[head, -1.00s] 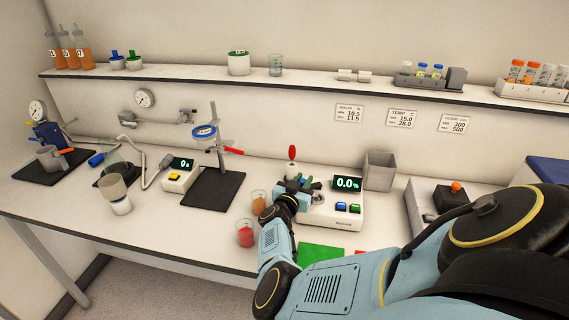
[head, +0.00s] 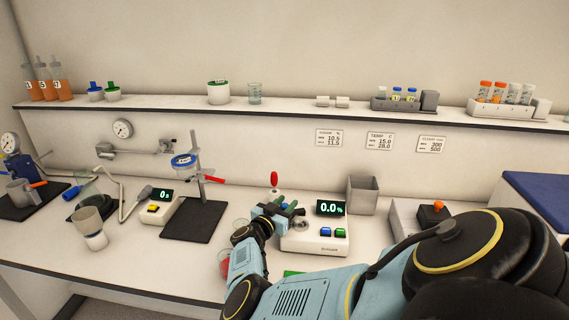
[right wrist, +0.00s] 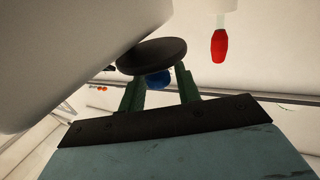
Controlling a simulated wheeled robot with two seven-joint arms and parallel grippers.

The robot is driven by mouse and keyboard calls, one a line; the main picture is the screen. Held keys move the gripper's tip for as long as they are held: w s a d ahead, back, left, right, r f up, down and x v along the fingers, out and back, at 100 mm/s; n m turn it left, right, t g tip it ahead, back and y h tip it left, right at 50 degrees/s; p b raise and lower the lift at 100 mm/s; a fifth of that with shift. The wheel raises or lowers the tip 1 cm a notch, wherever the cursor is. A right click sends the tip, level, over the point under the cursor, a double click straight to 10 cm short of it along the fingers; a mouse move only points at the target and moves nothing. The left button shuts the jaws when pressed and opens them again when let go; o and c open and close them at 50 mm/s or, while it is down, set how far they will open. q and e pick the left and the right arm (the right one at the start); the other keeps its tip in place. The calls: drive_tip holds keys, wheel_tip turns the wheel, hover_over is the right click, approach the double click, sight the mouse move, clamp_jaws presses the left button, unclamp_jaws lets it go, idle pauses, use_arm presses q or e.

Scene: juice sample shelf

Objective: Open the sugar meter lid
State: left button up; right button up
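The sugar meter (head: 318,244) is the white box with the green 0.0% display on the bench. My right gripper (head: 287,206) is at its back left corner, its green fingers partly hidden by my wrist. In the right wrist view, my right gripper (right wrist: 161,80) has its fingers apart. A dark round disc (right wrist: 152,54), apparently the lid, lies across the fingertips. A blue knob (right wrist: 158,80) shows between the fingers with a gap at its sides. I cannot tell whether the lid is raised. My left gripper is not in view.
A red-topped dropper (head: 274,179) stands close behind my right gripper. A red cup (head: 225,264) stands left of my wrist. The stand with a dark base (head: 193,222) is farther left.

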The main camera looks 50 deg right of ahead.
sight(285, 205)
drive_tip(key=shift+o, duration=0.7)
drive_tip(key=shift+f, duration=0.1)
wheel_tip(285, 205, up, 10)
drive_tip(key=shift+p, duration=1.2)
